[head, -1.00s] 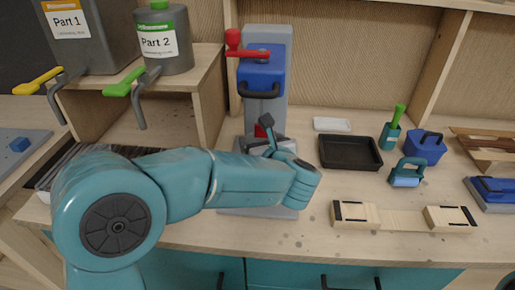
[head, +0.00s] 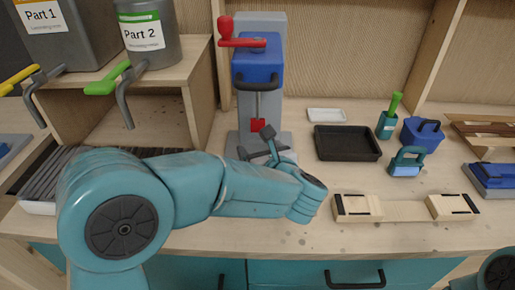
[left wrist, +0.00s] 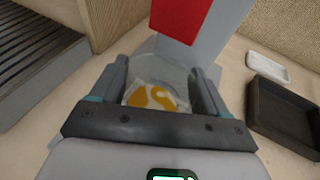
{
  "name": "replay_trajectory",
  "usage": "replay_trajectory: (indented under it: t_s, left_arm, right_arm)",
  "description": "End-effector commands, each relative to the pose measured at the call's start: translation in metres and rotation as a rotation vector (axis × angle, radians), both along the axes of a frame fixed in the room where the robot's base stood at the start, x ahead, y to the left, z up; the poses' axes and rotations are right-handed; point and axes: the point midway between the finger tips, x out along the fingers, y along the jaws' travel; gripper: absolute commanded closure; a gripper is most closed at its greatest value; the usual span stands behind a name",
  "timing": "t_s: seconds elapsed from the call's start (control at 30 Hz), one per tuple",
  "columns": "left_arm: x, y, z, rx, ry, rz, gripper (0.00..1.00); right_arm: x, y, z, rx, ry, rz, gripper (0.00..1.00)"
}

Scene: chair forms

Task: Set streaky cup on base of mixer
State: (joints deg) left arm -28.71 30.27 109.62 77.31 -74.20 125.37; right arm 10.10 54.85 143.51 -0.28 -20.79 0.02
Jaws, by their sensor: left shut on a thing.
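The mixer has a blue head (head: 257,62) on a grey column, with a red paddle (head: 258,125) hanging below. Its grey base (head: 232,143) is partly hidden by my left arm. My left gripper (head: 268,147) is just in front of and below the paddle. In the left wrist view, my left gripper (left wrist: 161,82) is shut on the streaky cup (left wrist: 150,96), a clear cup with orange-yellow patches between the fingers. The red paddle (left wrist: 180,18) is ahead and above the cup there. The cup is not clearly visible in the head view. My right gripper is out of view.
A black tray (head: 347,143) and a white dish (head: 327,115) lie right of the mixer. A wooden fixture (head: 405,208) is at the front right. The Part 2 dispenser (head: 145,45) stands on a shelf at left. Ridged dark slats (head: 55,170) lie below.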

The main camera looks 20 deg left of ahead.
Motion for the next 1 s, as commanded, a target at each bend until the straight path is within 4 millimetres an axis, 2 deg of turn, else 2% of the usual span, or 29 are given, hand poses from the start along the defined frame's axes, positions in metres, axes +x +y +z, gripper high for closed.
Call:
replay_trajectory:
  t_s: [0.03, 0.07, 0.1, 0.13, 0.37, 0.47, 0.57, 0.7, 1.0]
  left_arm:
    - [0.000, 0.000, -0.002, -0.001, -0.002, 0.001, 0.42]
    - [0.000, 0.000, -0.002, -0.001, -0.001, 0.000, 0.22]
    - [0.000, 0.000, -0.001, -0.001, -0.001, 0.000, 0.09]
    - [0.000, 0.001, -0.001, -0.001, -0.001, 0.000, 0.00]
    - [0.001, 0.002, 0.000, -0.001, -0.001, 0.000, 0.00]
    - [0.002, 0.003, 0.006, 0.000, 0.001, 0.001, 0.00]
    - [-0.010, -0.008, 0.007, -0.002, -0.003, -0.004, 0.00]
    - [-0.036, -0.029, 0.016, -0.002, -0.003, -0.006, 0.00]
    - [-0.079, -0.063, 0.034, -0.002, -0.002, -0.003, 0.00]
  right_arm:
    - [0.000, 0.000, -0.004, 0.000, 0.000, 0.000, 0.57]
    - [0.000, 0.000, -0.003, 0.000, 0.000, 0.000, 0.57]
    - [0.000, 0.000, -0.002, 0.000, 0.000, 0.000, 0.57]
    - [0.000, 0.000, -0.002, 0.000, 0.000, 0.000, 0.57]
    - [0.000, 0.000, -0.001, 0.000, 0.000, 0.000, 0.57]
    - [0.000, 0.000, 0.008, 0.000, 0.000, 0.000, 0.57]
    - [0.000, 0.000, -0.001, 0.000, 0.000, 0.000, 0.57]
    - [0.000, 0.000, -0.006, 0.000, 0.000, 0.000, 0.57]
    - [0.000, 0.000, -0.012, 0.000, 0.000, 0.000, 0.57]
